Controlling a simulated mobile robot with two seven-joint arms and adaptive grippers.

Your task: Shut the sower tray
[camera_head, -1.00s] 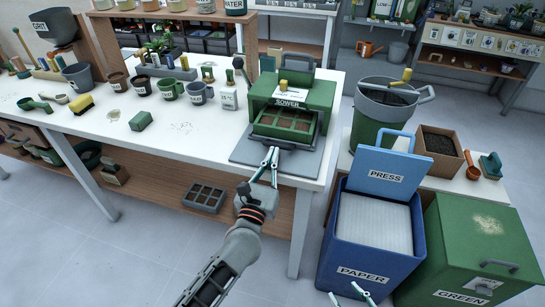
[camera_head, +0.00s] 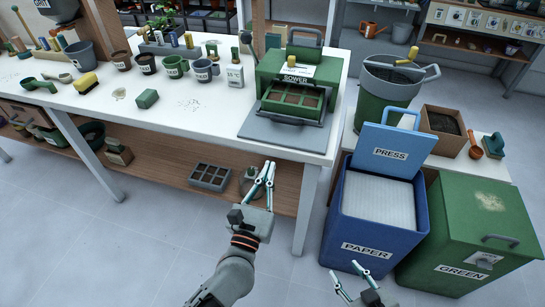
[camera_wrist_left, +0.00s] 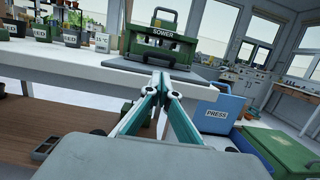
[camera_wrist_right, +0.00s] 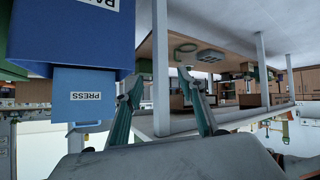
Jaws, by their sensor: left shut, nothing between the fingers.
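The green sower (camera_head: 300,70) stands on a grey base plate (camera_head: 262,130) at the table's right end. Its tray of brown cells (camera_head: 292,97) shows at the front, sticking out with a dark bar along its front edge. The left wrist view also shows the sower (camera_wrist_left: 165,28) ahead, beyond the fingertips. My left gripper (camera_head: 268,166) is shut and empty, apart from the tray, in front of the table edge. My right gripper (camera_head: 346,277) is open and empty, low beside the blue paper bin; its spread fingers show in the right wrist view (camera_wrist_right: 157,78).
The blue paper bin (camera_head: 372,240) with its raised press lid (camera_head: 392,150) and the green bin (camera_head: 480,225) stand right of the table. Mugs, a sponge and a green block (camera_head: 147,98) are left on the white tabletop (camera_head: 195,108). A grey cell tray (camera_head: 211,175) lies on the lower shelf.

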